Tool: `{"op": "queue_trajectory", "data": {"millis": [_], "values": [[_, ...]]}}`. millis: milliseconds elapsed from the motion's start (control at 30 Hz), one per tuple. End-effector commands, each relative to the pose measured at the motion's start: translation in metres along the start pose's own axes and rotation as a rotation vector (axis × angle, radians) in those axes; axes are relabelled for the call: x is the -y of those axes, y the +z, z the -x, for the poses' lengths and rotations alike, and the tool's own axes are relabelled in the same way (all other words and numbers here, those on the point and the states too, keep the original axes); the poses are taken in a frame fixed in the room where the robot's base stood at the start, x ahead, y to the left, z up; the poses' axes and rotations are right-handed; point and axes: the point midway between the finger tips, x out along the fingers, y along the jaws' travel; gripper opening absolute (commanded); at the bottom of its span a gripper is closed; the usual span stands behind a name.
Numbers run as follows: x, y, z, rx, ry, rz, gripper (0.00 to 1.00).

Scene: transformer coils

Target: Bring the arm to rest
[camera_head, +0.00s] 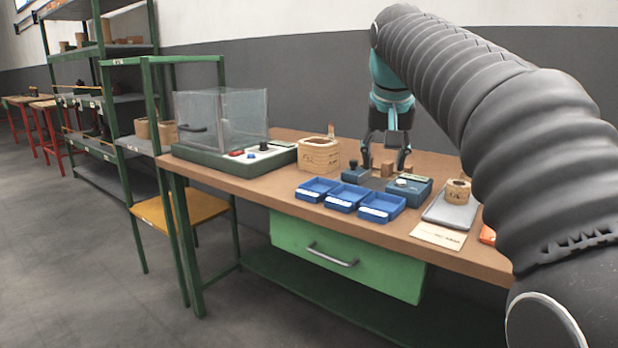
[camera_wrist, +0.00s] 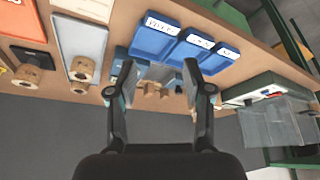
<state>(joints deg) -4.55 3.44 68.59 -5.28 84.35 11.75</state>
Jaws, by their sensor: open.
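My gripper (camera_head: 385,160) points down over the workbench (camera_head: 432,166), near its back edge. In the wrist view my gripper (camera_wrist: 158,72) has its two fingers spread apart. Small brown coil pieces (camera_wrist: 152,89) show between and beyond the fingers, on or by a grey-blue fixture (camera_wrist: 157,73). I see nothing gripped. My arm (camera_head: 450,75) reaches in from the right of the head view and bends down at the wrist. The fingers partly hide the fixture.
Blue bins (camera_head: 343,196) line the front. A blue-grey device (camera_head: 409,189) stands right of the gripper. A grey tray (camera_head: 440,212) is further right, with a coil (camera_head: 457,191) at it. A green drawer (camera_head: 345,256) hangs below.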

Motion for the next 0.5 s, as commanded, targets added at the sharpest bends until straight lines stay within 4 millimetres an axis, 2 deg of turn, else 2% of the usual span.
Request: {"op": "queue_trajectory", "data": {"millis": [33, 233, 500], "values": [[-0.005, 0.017, 0.001, -0.003, -0.004, 0.007, 0.51], [-0.02, 0.081, -0.009, -0.018, -0.021, 0.04, 0.51], [-0.037, 0.182, -0.042, -0.039, -0.041, 0.078, 0.51]]}}
